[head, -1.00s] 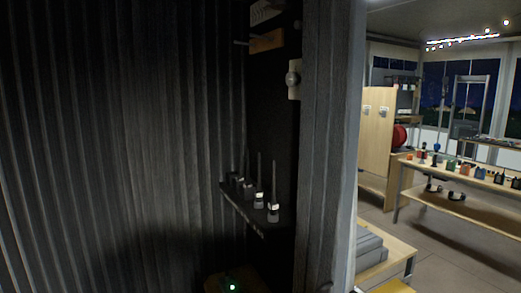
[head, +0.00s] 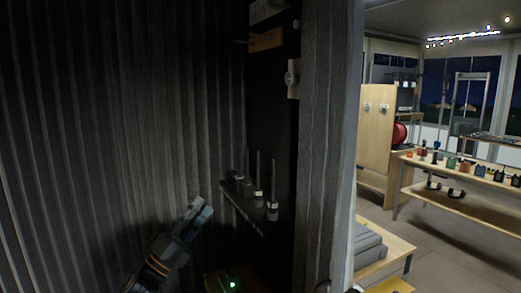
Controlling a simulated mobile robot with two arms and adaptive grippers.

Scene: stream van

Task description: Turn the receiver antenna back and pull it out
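Several small dark units with pale labels stand on a dark wall shelf (head: 244,212). A thin upright rod, like an antenna (head: 273,172), rises from the front unit (head: 272,210). A second thin rod (head: 259,172) stands just behind it. I cannot tell which unit, if any, is the receiver. My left gripper (head: 202,212) is left of the shelf, pointing up and to the right, apart from the units in the picture. Its fingers are small and dim, so their opening is unclear. My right gripper is not in view.
A ribbed wall fills the left. A post (head: 328,150) stands right of the shelf. Beyond it are a wooden panel (head: 376,125) and a bench (head: 455,206) with small coloured items.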

